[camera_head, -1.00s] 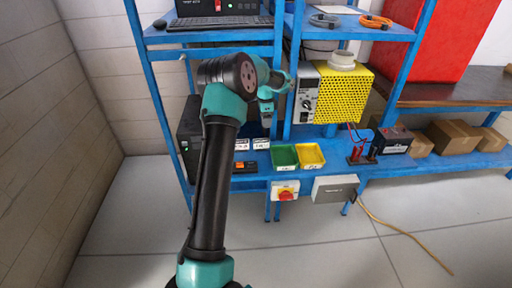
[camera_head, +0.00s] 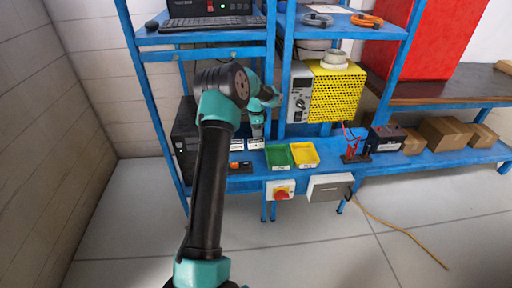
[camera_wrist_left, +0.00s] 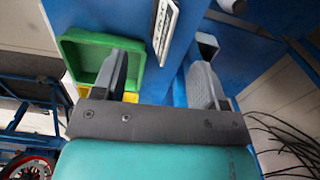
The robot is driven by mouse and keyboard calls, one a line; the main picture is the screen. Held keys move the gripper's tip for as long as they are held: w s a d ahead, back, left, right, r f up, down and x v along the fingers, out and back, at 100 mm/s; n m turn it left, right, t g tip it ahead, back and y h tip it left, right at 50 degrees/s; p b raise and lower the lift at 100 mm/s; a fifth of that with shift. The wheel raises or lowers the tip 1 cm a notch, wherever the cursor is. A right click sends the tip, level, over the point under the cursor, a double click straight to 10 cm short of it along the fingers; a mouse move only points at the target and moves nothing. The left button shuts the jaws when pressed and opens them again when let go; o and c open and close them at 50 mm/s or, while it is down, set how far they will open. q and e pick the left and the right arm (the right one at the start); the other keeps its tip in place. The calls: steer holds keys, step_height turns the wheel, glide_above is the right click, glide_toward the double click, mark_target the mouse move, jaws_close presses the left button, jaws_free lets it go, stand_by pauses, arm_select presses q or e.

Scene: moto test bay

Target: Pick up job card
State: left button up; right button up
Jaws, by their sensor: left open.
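No clearly marked job card can be made out. Two small white cards or labels with dark print (camera_head: 237,144) lie at the blue lower shelf, partly behind my left arm. My left gripper (camera_head: 257,130) is just above them, pointing down. In the left wrist view, a white printed strip (camera_wrist_left: 165,30) shows beyond and between the open, empty fingers of my left gripper (camera_wrist_left: 162,78). I cannot tell whether this strip is the job card. A pale flat sheet (camera_head: 337,9) lies on the upper shelf. My right gripper is not in view.
A green bin (camera_head: 278,155) and a yellow bin (camera_head: 304,153) sit right of the gripper; the green bin (camera_wrist_left: 88,55) is close to one finger. A yellow perforated unit (camera_head: 334,95) stands to the right. Blue posts and the shelf above hem in the arm.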

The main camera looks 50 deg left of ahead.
mark_target(256, 141)
arm_select(q)
steer(key=shift+f, duration=2.35)
steer(key=shift+w+a+f, duration=0.1)
steer(key=shift+f, duration=1.2)
steer(key=shift+w+a+f, duration=0.1)
steer(key=shift+f, duration=1.2)
steer(key=c, duration=1)
